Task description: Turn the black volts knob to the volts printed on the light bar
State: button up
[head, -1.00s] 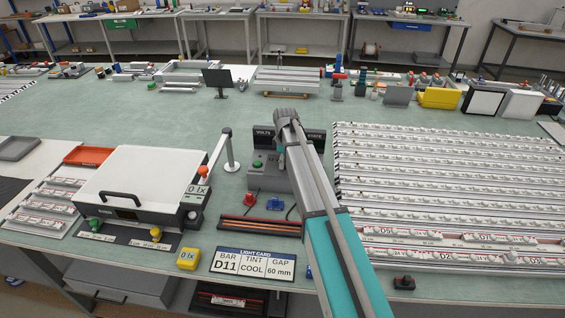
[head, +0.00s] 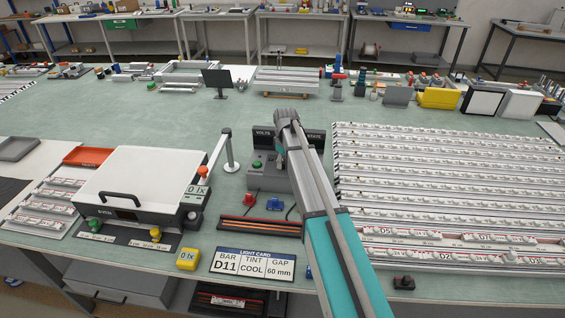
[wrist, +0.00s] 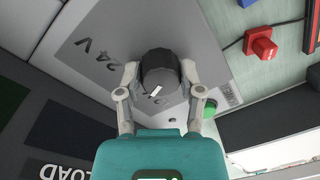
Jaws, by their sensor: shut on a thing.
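In the wrist view the black volts knob (wrist: 159,76) sits on a grey panel (wrist: 110,30). It bears a short white pointer line. My gripper (wrist: 158,84) is shut on the knob, with one finger on each side of it. The print "24 V" is legible on the panel, left of the knob; other print beside the knob is partly covered. In the head view my arm hides the knob and most of the grey supply box (head: 268,180). The light card (head: 254,264) reads bar D11, tint cool, gap 60 mm.
A green button (wrist: 209,109) is close to my right finger in the wrist view. Red (head: 250,197) and blue (head: 275,204) connectors lie in front of the supply box. Many light bars (head: 430,170) fill the right side. A white-lidded box (head: 140,178) stands left.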

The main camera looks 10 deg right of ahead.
jog(key=m, duration=1.2)
jog(key=shift+a+m+t, duration=0.1)
jog(key=shift+m+t, duration=0.2)
dwell(0.3)
jog(key=o, duration=1.2)
jog(key=shift+c, duration=0.2)
jog(key=shift+s, duration=0.2)
jog(key=s+n, duration=0.5)
jog(key=s, duration=2.3)
jog(key=shift+s+a, duration=0.2)
jog(key=shift+s, duration=0.2)
